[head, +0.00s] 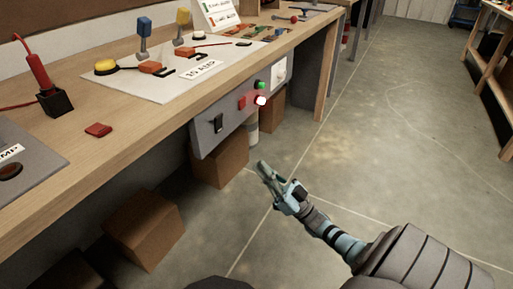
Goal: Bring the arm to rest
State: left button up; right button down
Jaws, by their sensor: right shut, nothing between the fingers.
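My right arm reaches in from the lower right. Its gripper (265,172) is shut and empty, held in the air over the floor in front of the workbench (165,118). It is apart from the bench and from the grey control panel (232,122) on the bench's front. My left gripper is not in view.
The bench top holds a white board (160,88) with switches, a red tool in a black holder (56,102) and a red block (98,130). Cardboard boxes (145,226) stand under the bench. The concrete floor (400,130) to the right is clear. Another bench (494,60) stands at far right.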

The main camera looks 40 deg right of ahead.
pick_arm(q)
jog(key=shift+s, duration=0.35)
